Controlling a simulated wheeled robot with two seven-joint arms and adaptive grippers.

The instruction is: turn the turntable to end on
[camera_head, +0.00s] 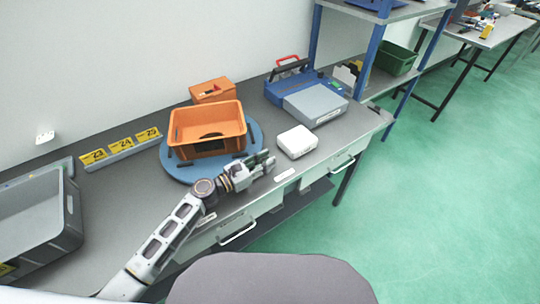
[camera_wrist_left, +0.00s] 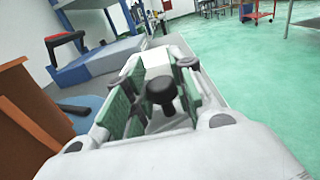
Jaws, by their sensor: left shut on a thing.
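The blue round turntable (camera_head: 256,133) lies on the grey workbench, with an orange bin (camera_head: 207,128) standing on it and dark pegs (camera_head: 185,163) near its rim. My left gripper (camera_head: 264,162) is at the turntable's front right edge. In the left wrist view, my left gripper (camera_wrist_left: 152,82) is shut on a black knob (camera_wrist_left: 161,92) between its green-padded fingers. How the knob joins the turntable is hidden. Part of the turntable (camera_wrist_left: 82,104) and the orange bin (camera_wrist_left: 35,118) show at the left there. My right gripper is out of view.
A white box (camera_head: 297,142) stands just right of my left gripper. A blue and grey device (camera_head: 315,104) is behind it. A smaller orange bin (camera_head: 212,90) is behind the turntable. Yellow number labels (camera_head: 121,144) and a grey crate (camera_head: 74,228) are at the left.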

